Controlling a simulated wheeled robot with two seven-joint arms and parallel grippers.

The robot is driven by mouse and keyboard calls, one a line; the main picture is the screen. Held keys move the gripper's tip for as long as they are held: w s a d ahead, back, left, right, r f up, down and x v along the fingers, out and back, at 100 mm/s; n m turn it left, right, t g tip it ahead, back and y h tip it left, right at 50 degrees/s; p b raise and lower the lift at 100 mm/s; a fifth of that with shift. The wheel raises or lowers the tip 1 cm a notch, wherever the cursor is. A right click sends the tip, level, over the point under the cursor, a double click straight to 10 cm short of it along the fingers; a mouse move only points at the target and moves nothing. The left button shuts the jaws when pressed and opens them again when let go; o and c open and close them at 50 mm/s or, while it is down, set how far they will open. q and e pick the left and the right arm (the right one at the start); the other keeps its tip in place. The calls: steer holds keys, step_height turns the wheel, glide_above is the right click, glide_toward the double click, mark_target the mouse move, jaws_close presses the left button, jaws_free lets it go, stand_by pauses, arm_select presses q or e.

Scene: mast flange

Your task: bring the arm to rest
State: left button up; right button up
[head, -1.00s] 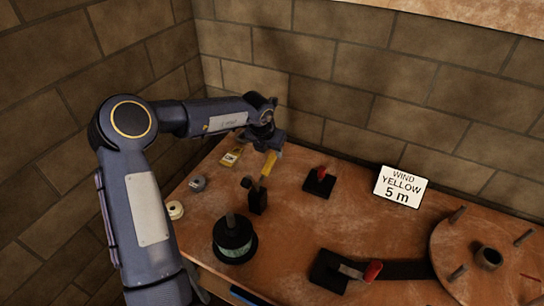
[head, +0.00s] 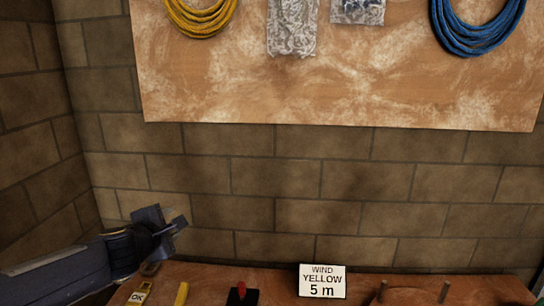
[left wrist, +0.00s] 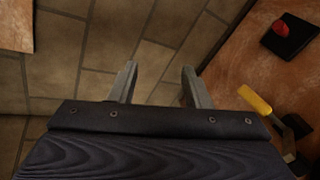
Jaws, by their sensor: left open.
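My left arm comes in from the lower left in the head view. Its gripper (head: 168,222) is raised above the back left of the workbench, in front of the block wall. In the left wrist view the two grey fingers (left wrist: 159,86) stand apart with nothing between them, and only wall shows behind them. My right gripper is in neither view.
A board (head: 340,95) above holds yellow cable (head: 200,18), blue cable (head: 480,35) and bags (head: 292,25).

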arm_select(q)
steer(key=s+d+f+m+g+h, duration=0.1)
steer(key=s+d+m+h, duration=0.15)
steer(key=s+m, duration=0.55)
steer(key=s+d+f+m+g+h, duration=0.15)
steer(key=s+d+m, duration=0.3)
steer(key=s, duration=0.55)
steer(key=s+a+f+m+g, duration=0.1)
steer(key=s+f+m+g, duration=0.1)
steer(key=s+f, duration=0.3)
steer(key=s+a+f+m+g+y+b, duration=0.1)
steer(key=s+f+m+g, duration=0.2)
steer(key=s, duration=0.8)
step_height(320, 180, down, 3)
steer(key=shift+a+f+m+b, duration=0.2)
steer(key=shift+a+m+b, duration=0.15)
steer(key=shift+m, duration=0.9)
steer(key=shift+a, duration=0.1)
